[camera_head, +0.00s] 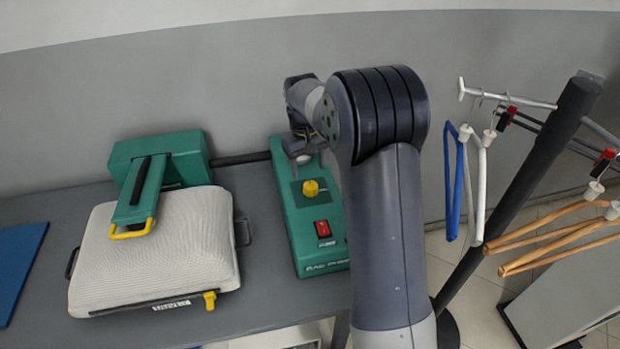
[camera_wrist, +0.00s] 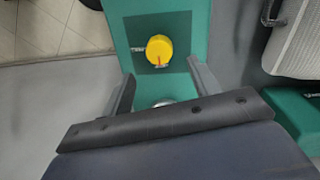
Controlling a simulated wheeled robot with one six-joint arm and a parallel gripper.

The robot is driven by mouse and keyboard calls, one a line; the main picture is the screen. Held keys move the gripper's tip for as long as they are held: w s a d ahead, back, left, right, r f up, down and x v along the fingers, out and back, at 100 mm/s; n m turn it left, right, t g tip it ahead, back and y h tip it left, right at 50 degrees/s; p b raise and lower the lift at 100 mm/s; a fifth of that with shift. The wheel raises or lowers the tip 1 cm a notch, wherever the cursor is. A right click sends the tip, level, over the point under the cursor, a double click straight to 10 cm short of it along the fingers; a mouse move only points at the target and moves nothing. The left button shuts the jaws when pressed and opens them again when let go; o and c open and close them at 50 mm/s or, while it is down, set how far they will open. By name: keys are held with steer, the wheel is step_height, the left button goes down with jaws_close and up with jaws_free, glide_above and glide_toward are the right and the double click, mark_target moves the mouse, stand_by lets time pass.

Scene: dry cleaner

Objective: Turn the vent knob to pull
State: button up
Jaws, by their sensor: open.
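The yellow vent knob (camera_head: 311,188) sits on a dark square plate on top of the green control box (camera_head: 333,262). In the wrist view the knob (camera_wrist: 159,49) shows a red pointer mark on its lower side, and a small label lies at its left; the label is too small to read. My gripper (camera_wrist: 161,82) is open, its two fingers spread apart with nothing between them at the tips. The knob is just beyond the fingertips, not between them. In the head view my gripper (camera_head: 303,152) is over the far end of the box, partly hidden by my arm.
A red switch (camera_head: 322,228) is on the box, nearer than the knob. A padded press (camera_head: 155,250) with a green head and yellow handle stands to the left. Hangers (camera_head: 466,185) hang from a rack at the right. A blue board (camera_head: 17,268) lies far left.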

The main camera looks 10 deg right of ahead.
mark_target(310, 185)
steer(key=f, duration=0.6)
steer(key=shift+d+f, duration=0.2)
steer(key=c, duration=1)
